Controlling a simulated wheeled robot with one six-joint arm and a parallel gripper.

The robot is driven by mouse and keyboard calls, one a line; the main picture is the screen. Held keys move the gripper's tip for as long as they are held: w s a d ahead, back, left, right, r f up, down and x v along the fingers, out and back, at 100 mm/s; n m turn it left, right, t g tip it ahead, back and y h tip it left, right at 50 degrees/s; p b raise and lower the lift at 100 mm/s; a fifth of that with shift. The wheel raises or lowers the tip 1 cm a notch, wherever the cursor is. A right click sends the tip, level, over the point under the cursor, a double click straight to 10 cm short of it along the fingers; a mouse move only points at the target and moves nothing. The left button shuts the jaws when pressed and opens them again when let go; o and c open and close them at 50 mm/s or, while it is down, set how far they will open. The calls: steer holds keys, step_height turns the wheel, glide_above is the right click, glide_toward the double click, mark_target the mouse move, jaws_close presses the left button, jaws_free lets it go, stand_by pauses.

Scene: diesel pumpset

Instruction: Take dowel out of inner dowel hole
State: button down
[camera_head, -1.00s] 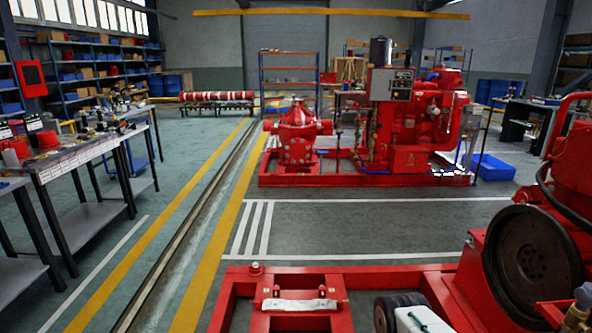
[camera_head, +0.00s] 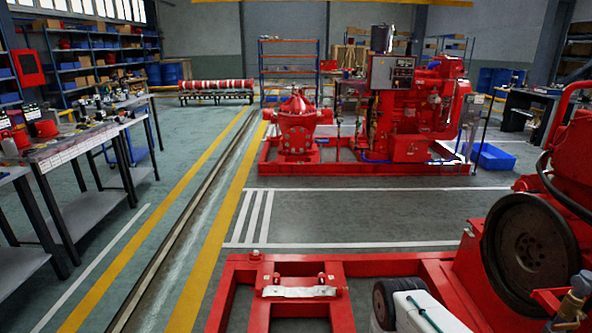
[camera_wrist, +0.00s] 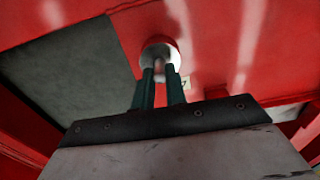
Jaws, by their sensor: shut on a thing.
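In the wrist view my gripper (camera_wrist: 160,78) has its two dark green fingers close together, shut on a small pale thing, likely the dowel (camera_wrist: 158,67). The fingertips reach a pale round spot (camera_wrist: 160,50) on a red painted surface. I cannot tell whether this spot is the rim of the inner dowel hole or a wider part of the dowel. How deep the dowel sits in the hole is hidden by the fingers. I cannot make out the gripper or the dowel in the head view.
A red base frame (camera_head: 240,265) with a silver plate (camera_head: 300,291) lies in front. A red engine with a dark flywheel (camera_head: 530,245) stands at the right. A red pumpset (camera_head: 298,125) stands farther back. Workbenches (camera_head: 75,155) line the left. Floor between the frames is clear.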

steer(key=shift+r, duration=1.25)
stand_by(0.4)
steer(key=shift+r, duration=2.5)
